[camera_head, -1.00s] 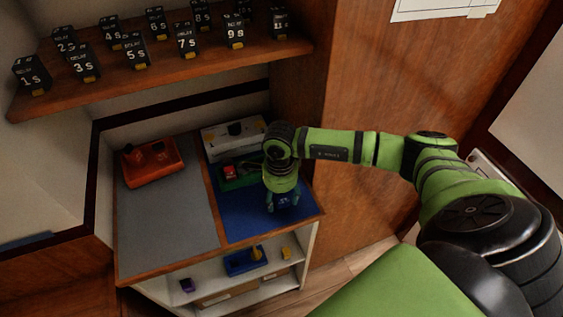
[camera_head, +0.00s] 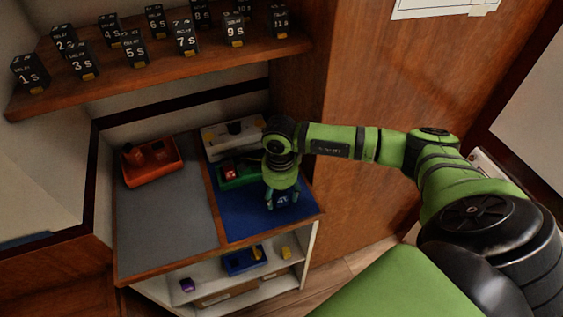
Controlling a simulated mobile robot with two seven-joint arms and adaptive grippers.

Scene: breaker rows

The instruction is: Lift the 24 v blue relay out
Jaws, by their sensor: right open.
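My right gripper (camera_head: 282,199) points down over the blue mat (camera_head: 237,222) on the right side of the cabinet top. It is open. A small dark blue block with white marking (camera_head: 283,199), probably the 24 v blue relay, shows between or just beyond its fingertips. The marking is too small to read surely, and the gripper hides much of the block. I cannot tell whether the fingers touch it. My left gripper is not in view.
Behind the gripper are a green tray (camera_head: 246,181) with a red block (camera_head: 229,171) and a white tray (camera_head: 216,149). An orange tray (camera_head: 152,178) stands on the grey mat (camera_head: 165,225), which is otherwise clear. Numbered dark relays line the wooden shelf (camera_head: 150,78). A blue tray (camera_head: 243,264) sits on the lower shelf.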

